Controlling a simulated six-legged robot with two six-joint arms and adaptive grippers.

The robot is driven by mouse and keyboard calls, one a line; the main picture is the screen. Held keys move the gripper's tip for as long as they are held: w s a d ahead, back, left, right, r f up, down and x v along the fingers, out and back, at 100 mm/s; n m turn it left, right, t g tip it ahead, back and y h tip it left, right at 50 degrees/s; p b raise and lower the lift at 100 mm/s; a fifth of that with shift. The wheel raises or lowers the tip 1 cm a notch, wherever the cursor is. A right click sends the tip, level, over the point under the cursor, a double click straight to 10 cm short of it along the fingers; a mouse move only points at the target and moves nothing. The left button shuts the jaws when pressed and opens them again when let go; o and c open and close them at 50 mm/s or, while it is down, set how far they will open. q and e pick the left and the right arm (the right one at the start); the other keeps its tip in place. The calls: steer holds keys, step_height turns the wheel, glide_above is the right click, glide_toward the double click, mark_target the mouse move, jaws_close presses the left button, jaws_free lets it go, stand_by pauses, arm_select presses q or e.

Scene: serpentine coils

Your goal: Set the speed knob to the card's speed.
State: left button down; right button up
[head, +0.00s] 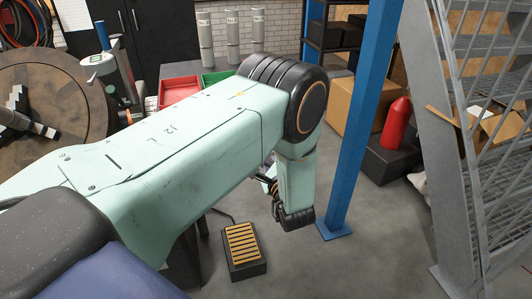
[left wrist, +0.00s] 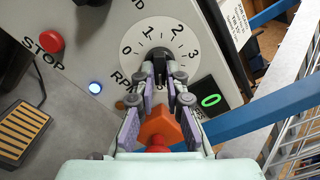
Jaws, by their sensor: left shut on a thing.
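The black speed knob (left wrist: 158,54) sits at the middle of a white round dial (left wrist: 132,66) marked 0 to 3, in the left wrist view. My left gripper (left wrist: 160,70) is shut on the knob, with a fingertip on each side. The fingers hide part of the knob and the lower dial, so I cannot tell which number it points to. A white card (left wrist: 236,18) with dark print is partly in view at the upper right; its speed is not readable. My right gripper is in neither view.
A red STOP button (left wrist: 50,41) and a lit blue lamp (left wrist: 95,88) are left of the dial. A yellow-striped foot pedal (head: 243,243) is on the floor. A blue post (head: 362,120) and metal stairs (head: 470,150) stand to the right.

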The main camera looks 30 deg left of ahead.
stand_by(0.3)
arm_select(q)
steer(key=c, duration=1.4)
jaws_free()
steer(key=v, duration=0.7)
steer(key=shift+s+d, duration=0.15)
steer(key=shift+s, duration=0.05)
